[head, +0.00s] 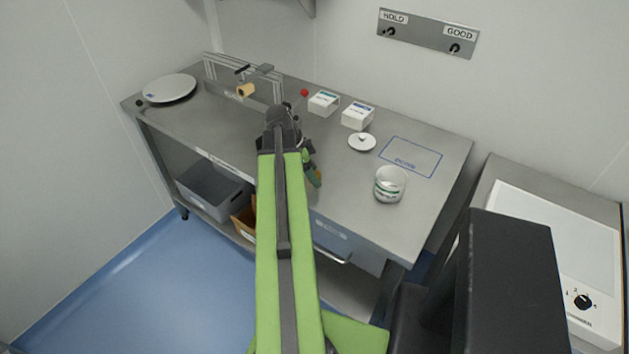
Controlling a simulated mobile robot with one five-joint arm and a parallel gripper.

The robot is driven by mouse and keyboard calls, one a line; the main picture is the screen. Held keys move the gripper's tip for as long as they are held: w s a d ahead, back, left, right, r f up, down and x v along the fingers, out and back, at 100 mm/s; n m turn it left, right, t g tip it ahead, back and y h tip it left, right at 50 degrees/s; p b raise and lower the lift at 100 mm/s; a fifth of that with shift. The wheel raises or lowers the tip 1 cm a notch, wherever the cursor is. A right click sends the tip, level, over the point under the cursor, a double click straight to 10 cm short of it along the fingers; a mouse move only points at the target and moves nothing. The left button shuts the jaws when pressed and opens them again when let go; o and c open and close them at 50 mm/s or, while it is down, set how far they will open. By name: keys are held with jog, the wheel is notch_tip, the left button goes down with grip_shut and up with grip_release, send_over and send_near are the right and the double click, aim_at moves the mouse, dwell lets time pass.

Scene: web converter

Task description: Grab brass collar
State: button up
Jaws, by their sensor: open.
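The brass collar (246,90) appears as a small tan-gold cylinder at the fixture (222,75) near the back left of the steel bench. My green arm reaches forward over the bench. My gripper (282,114) is at its dark far end, to the right of the collar in the picture and nearer to me. It is open and apart from the collar. Its fingers are hard to make out against the arm, and the arm hides part of the bench below.
A white round plate (170,88) lies at the bench's left end. A red knob (304,93), two white boxes (323,103) (357,116), a white lid (362,142), a jar (390,184) and a green-orange tool (312,170) are to the right.

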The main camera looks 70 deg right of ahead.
grip_shut()
dwell(0.4)
